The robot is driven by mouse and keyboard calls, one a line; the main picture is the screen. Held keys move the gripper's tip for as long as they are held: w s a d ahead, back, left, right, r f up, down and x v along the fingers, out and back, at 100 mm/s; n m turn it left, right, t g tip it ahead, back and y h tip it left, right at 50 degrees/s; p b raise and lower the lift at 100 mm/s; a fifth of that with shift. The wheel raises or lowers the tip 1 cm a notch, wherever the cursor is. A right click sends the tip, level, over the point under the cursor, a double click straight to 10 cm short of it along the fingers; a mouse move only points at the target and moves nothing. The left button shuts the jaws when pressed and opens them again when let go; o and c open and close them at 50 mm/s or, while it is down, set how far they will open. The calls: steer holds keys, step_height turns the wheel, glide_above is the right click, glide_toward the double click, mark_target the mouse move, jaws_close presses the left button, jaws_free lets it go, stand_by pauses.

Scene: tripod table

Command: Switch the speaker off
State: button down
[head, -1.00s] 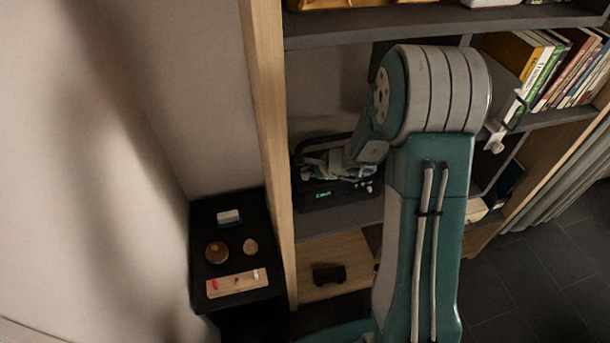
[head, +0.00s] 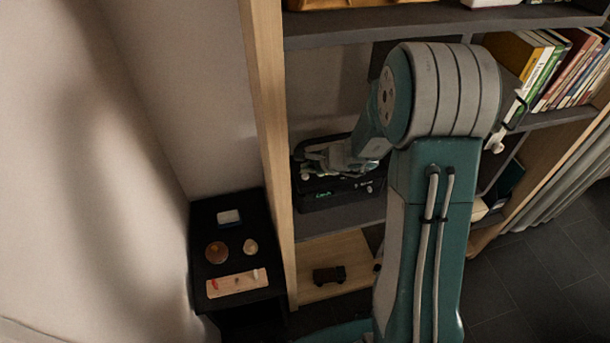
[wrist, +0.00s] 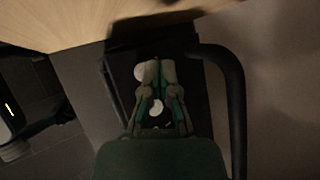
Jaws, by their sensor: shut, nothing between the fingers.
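The speaker (head: 327,201) is a black box with a carry handle, standing on a shelf of the wooden bookcase. Small light marks show on its front. In the wrist view the dark speaker (wrist: 119,75) lies below my gripper, with its handle (wrist: 234,95) curving along the right. Two pale round knobs show on its top: one knob (wrist: 140,72) beside the left fingertip, another (wrist: 156,108) partly behind the fingers. My gripper (wrist: 155,68) is shut and empty, over the speaker's top. In the head view my gripper (head: 312,163) is at the speaker's left part. Whether it touches a knob, I cannot tell.
The shelf above (head: 400,28) and the bookcase's left side panel (head: 268,130) bound the space. A black side table (head: 205,275) with small items stands at left. A dark toy truck (head: 329,274) sits on the shelf below. Books (head: 565,70) stand at right.

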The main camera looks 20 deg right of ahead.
mark_target(307, 177)
steer(key=shift+r, duration=2.45)
